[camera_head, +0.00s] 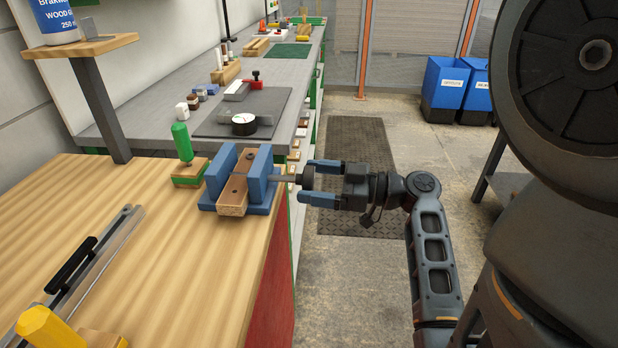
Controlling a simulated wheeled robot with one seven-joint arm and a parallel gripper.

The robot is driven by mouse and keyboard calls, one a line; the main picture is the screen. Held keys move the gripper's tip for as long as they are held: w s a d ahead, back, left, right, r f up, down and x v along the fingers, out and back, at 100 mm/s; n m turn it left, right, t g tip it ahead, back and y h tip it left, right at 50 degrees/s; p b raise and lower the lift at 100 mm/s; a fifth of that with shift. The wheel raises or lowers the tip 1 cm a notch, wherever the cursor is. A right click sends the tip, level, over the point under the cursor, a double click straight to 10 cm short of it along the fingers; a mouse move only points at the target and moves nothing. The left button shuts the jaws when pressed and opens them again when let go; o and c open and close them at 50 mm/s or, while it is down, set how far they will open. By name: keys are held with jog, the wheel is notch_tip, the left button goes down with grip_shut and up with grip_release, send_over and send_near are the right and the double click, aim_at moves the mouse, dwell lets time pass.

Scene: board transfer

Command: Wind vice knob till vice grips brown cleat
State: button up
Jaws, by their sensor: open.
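A blue vice (263,178) stands at the right edge of the wooden bench. The brown cleat (233,191) sits between its two upright blue jaws; I cannot tell whether both jaws touch it. A grey screw rod (285,178) sticks out to the right from the vice, over the bench edge. The vice knob at its end is small and partly hidden by my gripper. My gripper (306,184) is open, pointing left, with its blue fingers on either side of the rod's end. I cannot tell whether a finger touches the knob.
A green-handled tool (182,143) stands in a block just left of the vice. A shelf post (100,110) rises behind it. A grey bench (160,128) with small items lies beyond.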

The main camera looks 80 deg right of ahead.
jog(key=shift+w, duration=0.75)
jog(key=c, duration=1)
jog(key=shift+m, duration=0.3)
jog(key=m+p, duration=0.2)
jog(key=m, duration=0.2)
jog(key=shift+r, duration=0.15)
jog(key=shift+m+g+p, duration=0.4)
jog(key=shift+m+p, duration=0.7)
jog(key=shift+m, duration=0.7)
jog(key=shift+s+f, duration=0.1)
jog(key=shift+f, duration=0.1)
